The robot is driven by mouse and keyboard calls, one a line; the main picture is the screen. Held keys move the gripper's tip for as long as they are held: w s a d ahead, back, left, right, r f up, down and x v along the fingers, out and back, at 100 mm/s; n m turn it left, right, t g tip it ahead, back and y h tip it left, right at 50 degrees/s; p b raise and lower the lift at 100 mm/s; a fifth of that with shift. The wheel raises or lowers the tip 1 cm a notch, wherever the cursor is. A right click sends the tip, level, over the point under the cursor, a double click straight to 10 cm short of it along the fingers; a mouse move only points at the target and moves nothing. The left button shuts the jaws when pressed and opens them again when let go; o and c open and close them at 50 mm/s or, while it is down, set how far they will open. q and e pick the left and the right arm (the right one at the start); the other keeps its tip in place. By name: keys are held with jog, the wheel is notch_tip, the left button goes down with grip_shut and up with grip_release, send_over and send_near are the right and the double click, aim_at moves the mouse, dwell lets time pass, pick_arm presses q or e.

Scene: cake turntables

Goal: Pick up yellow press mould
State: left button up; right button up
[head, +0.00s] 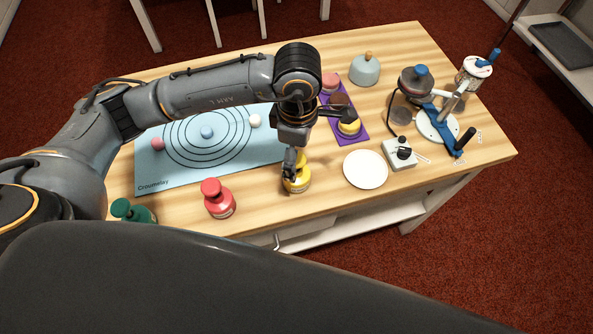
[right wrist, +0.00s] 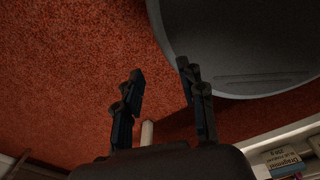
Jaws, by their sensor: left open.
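The yellow press mould (head: 302,182) stands near the front edge of the wooden table, to the right of the red press mould (head: 218,200). My left gripper (head: 290,172) points down at the yellow mould and overlaps its upper left part in the head view. It is open, and it hides some of the mould. I cannot tell whether the fingers touch it. My right gripper (right wrist: 160,70) shows in the right wrist view with its fingers apart and nothing between them, over the red floor.
A green press mould (head: 130,211) stands at the front left. A white plate (head: 365,169) lies right of the yellow mould. Behind are a blue mat (head: 165,180) with small balls and a purple tray (head: 359,131). A blue-and-white device (head: 432,128) stands at right.

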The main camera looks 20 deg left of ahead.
aim_at(301, 184)
pick_arm(q)
jog(key=shift+f, duration=0.4)
jog(key=f+p, duration=0.1)
jog(key=f, duration=0.1)
jog(key=shift+s+a+f+p, duration=0.1)
jog(key=shift+s+f+p, duration=0.15)
jog(key=shift+f+p, duration=0.1)
notch_tip(301, 184, down, 2)
jog(key=shift+f, duration=0.25)
jog(key=shift+w, duration=0.1)
jog(key=shift+c, duration=1)
jog(key=c, duration=1.2)
pick_arm(e)
jog(key=shift+w+a+r, duration=0.2)
jog(key=shift+w+r, duration=0.25)
jog(key=shift+r, duration=0.1)
jog(key=shift+w+a+r, duration=0.15)
jog(key=shift+w+r, duration=0.25)
jog(key=shift+r, duration=0.1)
jog(key=shift+d, duration=0.15)
